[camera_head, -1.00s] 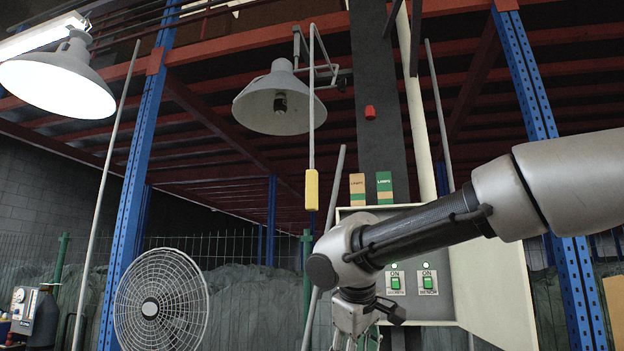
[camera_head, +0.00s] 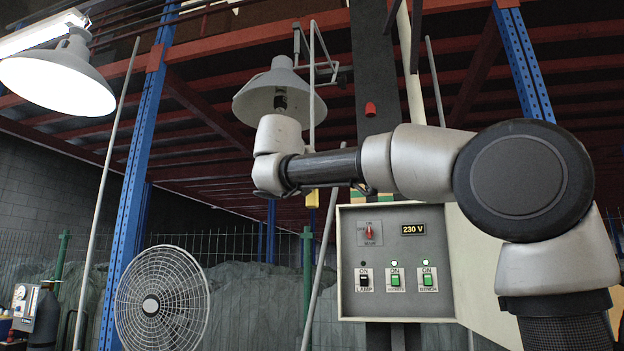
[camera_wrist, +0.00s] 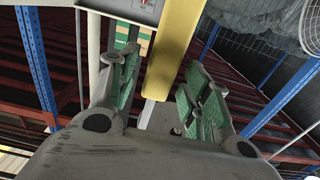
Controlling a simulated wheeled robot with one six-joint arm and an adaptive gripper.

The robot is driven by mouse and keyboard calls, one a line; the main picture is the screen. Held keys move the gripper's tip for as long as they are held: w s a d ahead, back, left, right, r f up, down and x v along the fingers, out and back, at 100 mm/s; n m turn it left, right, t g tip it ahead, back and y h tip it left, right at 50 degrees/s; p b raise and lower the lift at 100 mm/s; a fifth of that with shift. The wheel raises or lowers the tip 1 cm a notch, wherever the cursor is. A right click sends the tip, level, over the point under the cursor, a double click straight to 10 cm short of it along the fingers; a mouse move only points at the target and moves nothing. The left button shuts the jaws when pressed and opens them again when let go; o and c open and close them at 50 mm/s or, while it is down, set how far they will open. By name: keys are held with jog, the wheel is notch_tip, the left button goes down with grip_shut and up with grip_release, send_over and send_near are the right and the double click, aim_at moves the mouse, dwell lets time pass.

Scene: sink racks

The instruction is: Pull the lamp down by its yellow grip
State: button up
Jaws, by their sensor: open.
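The unlit grey lamp (camera_head: 262,90) hangs from a bracket at the top middle of the head view. A thin pale rod or cord (camera_head: 312,60) runs down beside it to the yellow grip (camera_head: 312,199), mostly hidden behind my arm. In the wrist view the yellow grip (camera_wrist: 175,45) looks like a long bar slanting down between my open fingers. My gripper (camera_wrist: 160,90) has green pads on both sides, with gaps visible at the bar's lower end. How deep the bar sits between the pads is hard to tell. My fingers are hidden in the head view.
A switch panel (camera_head: 345,240) with a 230 V display stands below my arm. A lit lamp (camera_head: 55,80) hangs at the upper left. A round fan (camera_head: 160,300), a slanting pole (camera_head: 322,245) and blue posts (camera_head: 137,170) stand around.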

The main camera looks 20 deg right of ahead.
jog(key=shift+x, duration=1.05)
grip_shut()
